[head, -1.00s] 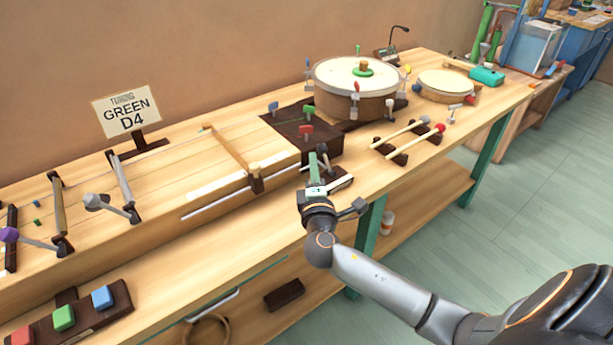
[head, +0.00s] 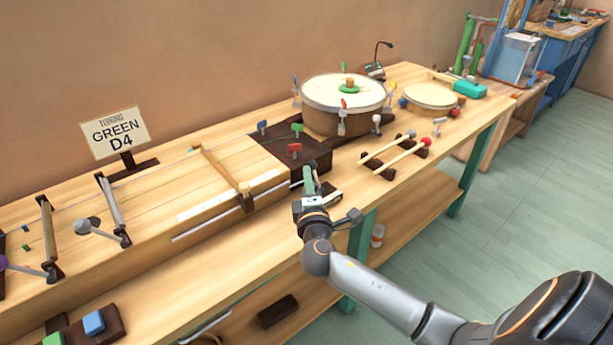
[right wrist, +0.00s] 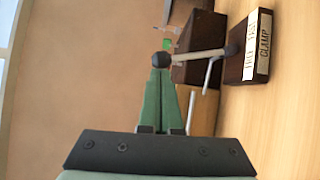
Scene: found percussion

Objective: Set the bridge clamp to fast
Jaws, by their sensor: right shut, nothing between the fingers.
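The clamp is a dark block (right wrist: 245,45) at the upper right of the right wrist view, with a pale label reading "CLAMP" and a second line that looks like "FREE FAST". A pale lever runs left from the block to a round black knob (right wrist: 163,59). My right gripper (right wrist: 159,72) is shut and empty, its green fingertips right at the knob; I cannot tell whether they touch. In the head view my right gripper (head: 308,168) is at the table's front edge and partly hides the clamp block (head: 331,190). My left gripper is not in view.
A long wooden string board (head: 150,220) with levers and a bridge stands left of the clamp. Red (head: 295,150) and other coloured pegs stand on a dark block behind it. Two mallets (head: 400,158) on rests and a large drum (head: 345,95) stand to the right.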

